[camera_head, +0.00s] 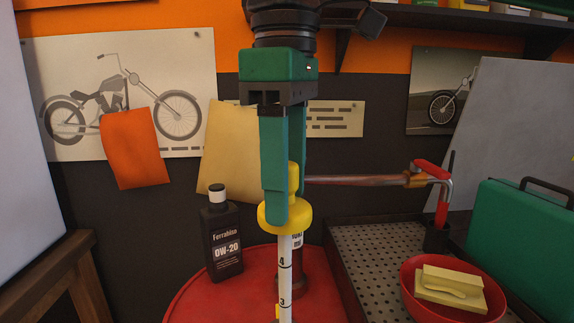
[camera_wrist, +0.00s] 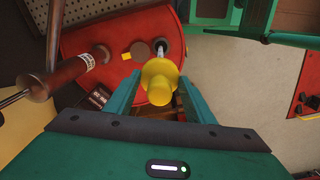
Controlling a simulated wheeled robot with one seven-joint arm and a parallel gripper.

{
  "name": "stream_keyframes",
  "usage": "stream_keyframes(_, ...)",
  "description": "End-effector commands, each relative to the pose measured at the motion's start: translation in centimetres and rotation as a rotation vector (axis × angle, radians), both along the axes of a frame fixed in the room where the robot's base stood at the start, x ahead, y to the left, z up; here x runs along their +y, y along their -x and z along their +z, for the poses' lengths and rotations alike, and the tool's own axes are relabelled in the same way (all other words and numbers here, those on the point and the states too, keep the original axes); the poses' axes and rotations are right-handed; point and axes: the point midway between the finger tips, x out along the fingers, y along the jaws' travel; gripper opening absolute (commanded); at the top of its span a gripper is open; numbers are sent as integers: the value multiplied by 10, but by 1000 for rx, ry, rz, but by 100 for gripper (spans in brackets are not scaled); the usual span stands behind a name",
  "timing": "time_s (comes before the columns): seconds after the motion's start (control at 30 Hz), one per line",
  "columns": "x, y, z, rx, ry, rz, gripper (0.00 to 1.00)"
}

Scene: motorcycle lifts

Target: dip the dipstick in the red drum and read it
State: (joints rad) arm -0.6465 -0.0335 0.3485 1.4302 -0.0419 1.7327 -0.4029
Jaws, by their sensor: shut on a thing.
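My gripper (camera_head: 280,205) is shut on the yellow handle of the dipstick (camera_head: 285,268). The dipstick hangs upright, its white shaft marked with 4 and 3. Its lower end is below the frame in the head view. The red drum (camera_head: 212,300) stands beneath and behind it. In the wrist view, my gripper (camera_wrist: 157,100) points down around the yellow handle (camera_wrist: 158,80), above the drum top (camera_wrist: 95,42). A bit of pale shaft shows beyond the handle, by a dark round spot. I cannot tell whether the tip is inside the drum.
A black oil bottle (camera_head: 222,240) stands on the drum, left of the dipstick. A pump with a red-handled pipe (camera_head: 430,175) is close on the right. A perforated bench (camera_head: 375,260) holds a red bowl (camera_head: 445,300) and a green case (camera_head: 525,240).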

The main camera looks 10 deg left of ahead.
Motion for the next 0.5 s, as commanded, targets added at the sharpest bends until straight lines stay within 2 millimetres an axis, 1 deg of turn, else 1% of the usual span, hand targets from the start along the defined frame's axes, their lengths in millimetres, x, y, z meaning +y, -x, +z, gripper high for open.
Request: stream_keyframes(0.5,-1,1,-40,1,-1,2,12)
